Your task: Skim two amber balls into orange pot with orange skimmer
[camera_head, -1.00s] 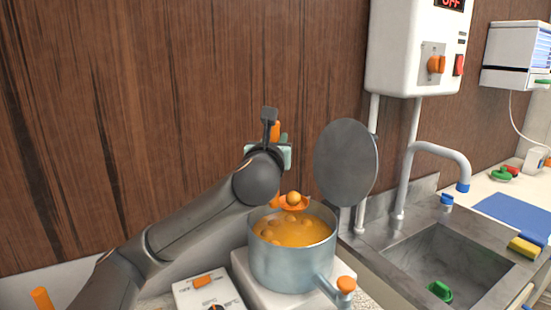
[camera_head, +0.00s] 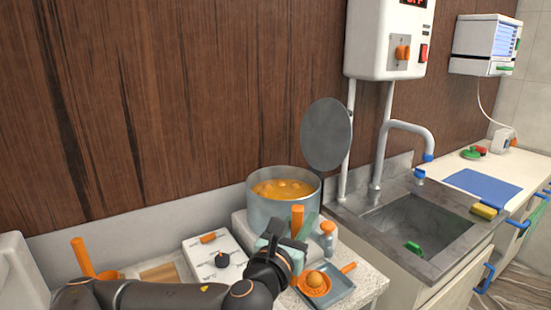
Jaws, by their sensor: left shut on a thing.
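My left gripper (camera_head: 283,250) is shut on the upright handle of the orange skimmer (camera_head: 297,220). The skimmer's round orange bowl shows below the gripper with one amber ball (camera_head: 315,279) in it. The bowl is over a blue-grey tray (camera_head: 339,291); I cannot tell whether it touches it. A grey-blue pot (camera_head: 284,211) with an orange-tipped handle stands behind the gripper, with several amber balls in syrup (camera_head: 282,188). At the left, an orange upright handle (camera_head: 82,257) and an orange rim (camera_head: 108,275) show, partly hidden by my arm. My right gripper is out of view.
A white control box (camera_head: 217,259) with a black knob stands left of the pot. A round grey disc (camera_head: 326,134) stands upright behind the pot's right side. A sink (camera_head: 418,226) with a tap (camera_head: 412,128) is to the right.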

